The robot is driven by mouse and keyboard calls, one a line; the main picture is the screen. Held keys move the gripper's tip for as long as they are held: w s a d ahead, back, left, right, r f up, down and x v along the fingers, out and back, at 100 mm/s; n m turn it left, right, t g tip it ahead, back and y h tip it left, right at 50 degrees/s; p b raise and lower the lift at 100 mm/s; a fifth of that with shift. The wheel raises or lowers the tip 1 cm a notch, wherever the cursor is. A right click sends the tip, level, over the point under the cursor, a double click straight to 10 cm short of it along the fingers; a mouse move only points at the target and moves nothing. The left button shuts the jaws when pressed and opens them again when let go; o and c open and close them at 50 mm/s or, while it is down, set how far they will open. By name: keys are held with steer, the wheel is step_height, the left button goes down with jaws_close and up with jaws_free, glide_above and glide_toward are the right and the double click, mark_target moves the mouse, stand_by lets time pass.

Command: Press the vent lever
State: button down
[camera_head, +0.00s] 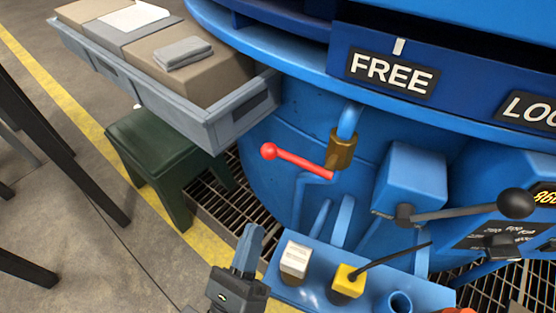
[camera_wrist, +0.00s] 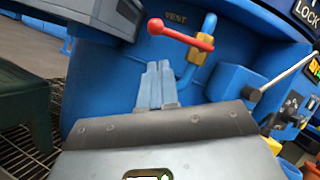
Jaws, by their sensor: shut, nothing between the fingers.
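The vent lever (camera_head: 302,163) is a red bar with a red ball at its left end. It sticks out from a brass valve (camera_head: 341,150) on a blue pipe at the furnace wall. In the wrist view the lever (camera_wrist: 184,37) lies across the upper middle, under the word VENT, tilted slightly down to the right. My gripper (camera_head: 251,232) is shut and empty, below and left of the lever in the head view. In the wrist view my gripper's fingertips (camera_wrist: 158,67) appear just below the lever; they look apart from it.
A grey crate (camera_head: 215,130) with boxes juts out at upper left above a green stool (camera_head: 155,140). A second lever with a black ball (camera_head: 515,203) is at right. A blue block (camera_head: 320,285) with white and yellow connectors lies beside my gripper. A floor grate (camera_head: 222,205) is below.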

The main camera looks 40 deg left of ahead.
steer(key=shift+w+a, duration=0.25)
steer(key=shift+w, duration=0.1)
steer(key=x, duration=1)
steer(key=shift+b, duration=0.45)
